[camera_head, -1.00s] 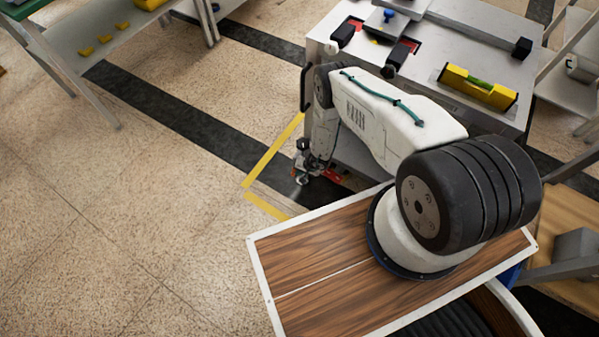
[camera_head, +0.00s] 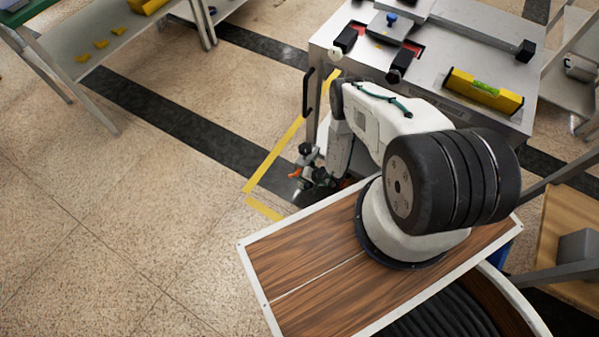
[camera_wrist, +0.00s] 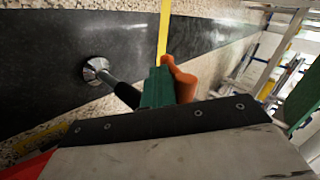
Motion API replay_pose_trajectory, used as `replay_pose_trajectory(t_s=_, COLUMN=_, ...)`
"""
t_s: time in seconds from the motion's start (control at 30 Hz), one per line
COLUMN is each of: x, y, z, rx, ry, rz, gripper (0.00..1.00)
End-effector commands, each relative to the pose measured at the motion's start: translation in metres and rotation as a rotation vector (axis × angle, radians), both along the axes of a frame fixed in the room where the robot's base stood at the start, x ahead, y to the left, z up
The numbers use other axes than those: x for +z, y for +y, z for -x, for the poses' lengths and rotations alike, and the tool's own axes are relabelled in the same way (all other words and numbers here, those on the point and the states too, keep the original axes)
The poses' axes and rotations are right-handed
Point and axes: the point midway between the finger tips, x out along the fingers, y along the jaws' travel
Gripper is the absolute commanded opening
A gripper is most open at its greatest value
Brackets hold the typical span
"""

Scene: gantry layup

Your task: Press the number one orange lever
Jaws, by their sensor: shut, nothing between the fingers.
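An orange lever (camera_wrist: 181,80) with a rounded end shows in the middle of the wrist view, against a dark green part (camera_wrist: 157,90). Left of it a black rod ends in a round metal pad (camera_wrist: 96,70). In the head view a small orange spot (camera_head: 294,173) shows by the end of my arm, low beside the cart. My gripper (camera_head: 318,183) points down there, shut and empty. Its fingertips are too small to make out, so I cannot tell whether they touch the lever. No number is readable on the lever.
The grey cart (camera_head: 430,70) stands beside my arm, with a yellow level (camera_head: 483,92) and black blocks on top. A dark plate edge with bolts (camera_wrist: 160,121) fills the lower wrist view. A shelf table (camera_head: 95,60) stands at upper left. The floor at left is clear.

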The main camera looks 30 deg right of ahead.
Motion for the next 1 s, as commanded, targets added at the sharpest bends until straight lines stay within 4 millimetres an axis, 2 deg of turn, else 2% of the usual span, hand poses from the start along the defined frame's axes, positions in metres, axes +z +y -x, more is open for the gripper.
replay_pose_trajectory(t_s=0.43, x=0.001, y=-0.007, z=0.002, rx=-0.009, ry=-0.003, rz=-0.002, gripper=0.00)
replay_pose_trajectory(t_s=0.8, x=0.016, y=-0.005, z=0.002, rx=-0.007, ry=-0.003, rz=-0.002, gripper=0.00)
replay_pose_trajectory(t_s=1.0, x=0.016, y=-0.004, z=0.003, rx=-0.006, ry=-0.002, rz=-0.002, gripper=0.00)
